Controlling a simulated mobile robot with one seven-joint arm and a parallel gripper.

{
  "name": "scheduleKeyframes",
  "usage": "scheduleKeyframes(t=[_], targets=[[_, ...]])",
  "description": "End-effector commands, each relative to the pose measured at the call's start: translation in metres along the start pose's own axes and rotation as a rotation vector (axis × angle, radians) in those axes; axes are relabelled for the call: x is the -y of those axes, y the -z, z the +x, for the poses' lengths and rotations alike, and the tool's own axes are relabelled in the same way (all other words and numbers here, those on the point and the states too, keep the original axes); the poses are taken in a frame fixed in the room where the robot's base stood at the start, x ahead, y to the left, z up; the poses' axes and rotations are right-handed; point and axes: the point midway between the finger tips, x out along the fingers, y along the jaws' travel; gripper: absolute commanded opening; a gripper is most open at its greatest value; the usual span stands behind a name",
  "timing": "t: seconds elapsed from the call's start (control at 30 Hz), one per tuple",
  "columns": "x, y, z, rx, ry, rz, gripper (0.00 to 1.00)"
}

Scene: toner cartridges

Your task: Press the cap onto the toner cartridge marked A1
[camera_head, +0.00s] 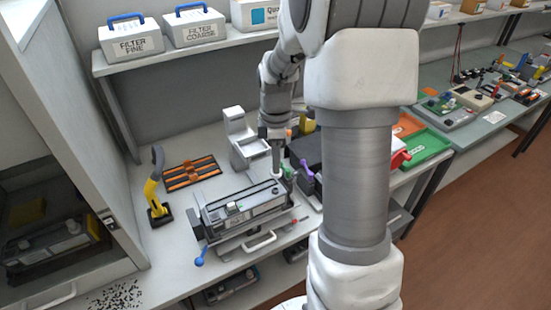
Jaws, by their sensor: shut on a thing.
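A dark grey toner cartridge (255,205) lies in a metal holder on the light grey bench, with a paler top and a small pale block on it. Its marking is too small to read, so I cannot tell if it is A1. My gripper (277,172) points down at the cartridge's right end. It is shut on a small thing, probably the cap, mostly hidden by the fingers. I cannot tell whether that thing touches the cartridge.
A blue-knobbed lever (200,257) sticks out at the holder's front left. A yellow-and-black upright tool (154,190) and an orange-and-black tray (192,172) stand left. A white stand (240,140) is behind; a green tray (426,145) lies right. Black specks (115,297) cover the front-left bench.

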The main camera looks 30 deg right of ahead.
Motion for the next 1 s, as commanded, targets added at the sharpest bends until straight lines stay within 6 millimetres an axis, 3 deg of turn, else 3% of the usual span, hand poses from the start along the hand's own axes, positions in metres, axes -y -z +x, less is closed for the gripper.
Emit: scheduleKeyframes(t=[0.33, 0.77, 1.0], targets=[[-0.001, 0.000, 0.013, 0.001, 0.001, -0.001, 0.00], [0.000, 0.000, 0.055, 0.001, 0.001, -0.001, 0.00], [-0.001, 0.000, 0.050, 0.001, 0.000, -0.001, 0.00]])
